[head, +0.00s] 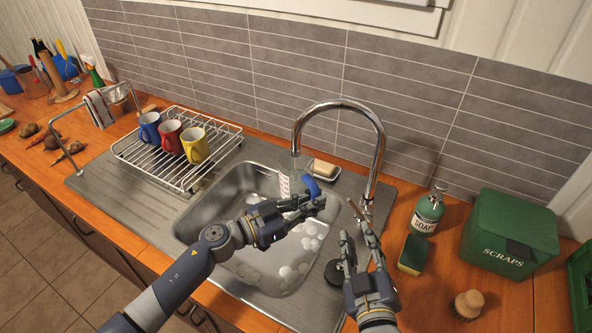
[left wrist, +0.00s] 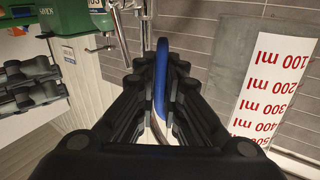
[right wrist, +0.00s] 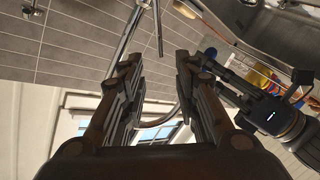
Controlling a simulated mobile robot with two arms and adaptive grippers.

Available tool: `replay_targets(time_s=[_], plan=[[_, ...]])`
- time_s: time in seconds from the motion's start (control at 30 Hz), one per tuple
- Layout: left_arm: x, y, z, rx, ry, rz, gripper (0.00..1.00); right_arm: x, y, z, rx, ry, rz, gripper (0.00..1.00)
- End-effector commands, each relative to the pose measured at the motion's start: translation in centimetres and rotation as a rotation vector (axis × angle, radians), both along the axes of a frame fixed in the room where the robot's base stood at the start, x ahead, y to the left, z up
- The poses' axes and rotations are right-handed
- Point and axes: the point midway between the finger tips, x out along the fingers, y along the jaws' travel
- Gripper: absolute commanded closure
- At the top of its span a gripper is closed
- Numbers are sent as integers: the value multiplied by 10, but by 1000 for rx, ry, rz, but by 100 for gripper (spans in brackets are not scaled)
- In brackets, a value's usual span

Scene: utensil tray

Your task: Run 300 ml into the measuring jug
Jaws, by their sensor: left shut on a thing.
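The clear measuring jug (head: 283,184) with red markings and a blue handle (head: 313,187) is over the sink, beneath the tap spout. My left gripper (head: 314,203) is shut on the blue handle, which also shows between the fingers in the left wrist view (left wrist: 161,75). The scale strip (left wrist: 275,85) there reads 100 to 500 ml. I cannot make out any water level or stream. The chrome tap (head: 379,150) arches over the sink. My right gripper (head: 358,236) is open and empty just in front of the tap base; its gap shows in the right wrist view (right wrist: 157,70).
The steel sink (head: 190,222) has pale round patches on its bottom. A rack (head: 150,152) with three mugs stands left. A soap bottle (head: 428,211), sponge (head: 413,254), brush (head: 467,304) and green scraps bin (head: 510,235) stand right. Soap in a dish (head: 325,170) lies behind the sink.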

Motion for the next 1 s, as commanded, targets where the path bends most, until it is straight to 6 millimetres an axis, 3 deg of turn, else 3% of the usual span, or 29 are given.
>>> replay_targets(time_s=[0.43,0.7,0.83,1.0], plan=[[-76,22,1,0,-2,-1,100,0,0,0,0,0,0,71],[-79,23,2,-1,-4,0,100,0,0,0,0,0,0,71],[-79,23,0,0,0,0,100,0,1,1,-22,-4,10,100],[-79,23,1,0,-2,-1,100,3,10,7,-195,-35,85,100]])
